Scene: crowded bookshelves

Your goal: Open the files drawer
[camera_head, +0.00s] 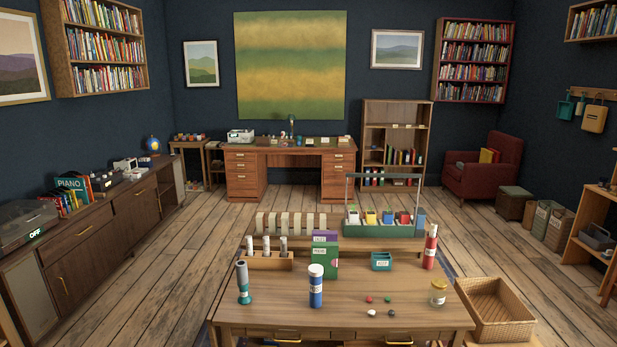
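A brown wooden desk (295,150) stands against the far wall. It has a left stack of drawers (241,175) and a right stack of drawers (338,178), all with brass handles and all looking shut. The front table (340,319) also has drawers with brass handles along its near edge, such as the left one (262,335). A long sideboard (95,235) on the left has doors and drawers that look shut. I cannot read a "files" label on any drawer. Neither of my grippers is in view.
The front table holds a blue bottle (316,290), a teal tube (243,285), a green box (325,262) and a jar (438,293). A wicker basket (497,312) is at its right. Open wooden floor (215,215) lies between the table, sideboard and desk. A red armchair (484,172) stands at the back right.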

